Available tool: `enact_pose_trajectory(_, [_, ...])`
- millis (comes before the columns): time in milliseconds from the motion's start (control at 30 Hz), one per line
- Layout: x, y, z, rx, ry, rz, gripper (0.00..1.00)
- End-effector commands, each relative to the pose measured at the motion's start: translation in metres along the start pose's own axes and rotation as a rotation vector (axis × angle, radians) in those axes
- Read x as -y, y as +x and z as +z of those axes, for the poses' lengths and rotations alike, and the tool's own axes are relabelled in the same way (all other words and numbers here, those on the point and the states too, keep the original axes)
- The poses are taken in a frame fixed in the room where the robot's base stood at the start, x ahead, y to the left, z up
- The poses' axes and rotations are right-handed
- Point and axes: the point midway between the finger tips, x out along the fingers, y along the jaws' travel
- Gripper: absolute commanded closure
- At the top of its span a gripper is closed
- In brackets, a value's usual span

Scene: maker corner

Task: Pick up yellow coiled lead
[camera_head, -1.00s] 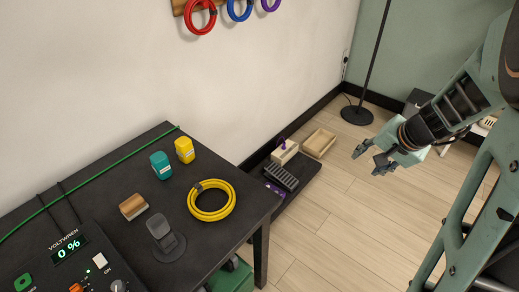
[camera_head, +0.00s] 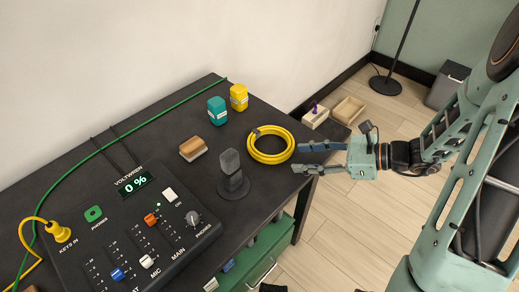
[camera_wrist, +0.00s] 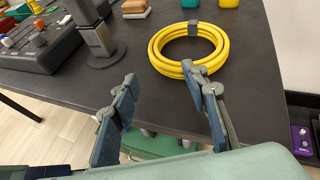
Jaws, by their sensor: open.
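The yellow coiled lead (camera_head: 270,158) lies flat in a ring on the dark table (camera_head: 262,195), near its right end. A dark wrap binds it at the top left. My gripper (camera_head: 297,158) is open and empty, pointing left at the table's right edge. Its fingertips are just right of the coil in the head view. In the wrist view the coil (camera_wrist: 155,47) lies ahead of the open fingers (camera_wrist: 162,80), and the right fingertip overlaps its near edge. I cannot tell whether that finger touches it.
A dark upright device on a round base (camera_head: 232,172) stands left of the coil. A wood-topped block (camera_head: 193,148), a teal bottle (camera_head: 217,111) and a yellow bottle (camera_head: 239,97) stand behind. A mixer (camera_head: 130,235) fills the table's left.

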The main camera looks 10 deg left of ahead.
Motion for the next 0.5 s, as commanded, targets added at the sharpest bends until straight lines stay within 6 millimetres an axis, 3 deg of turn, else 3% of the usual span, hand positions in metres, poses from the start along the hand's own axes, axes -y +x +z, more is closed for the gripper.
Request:
enact_pose_trajectory(167, [0.001,0.007,0.005,0.060,0.062,-0.006,0.58])
enact_pose_trajectory(500, [0.001,0.055,0.009,0.064,0.066,-0.004,0.58])
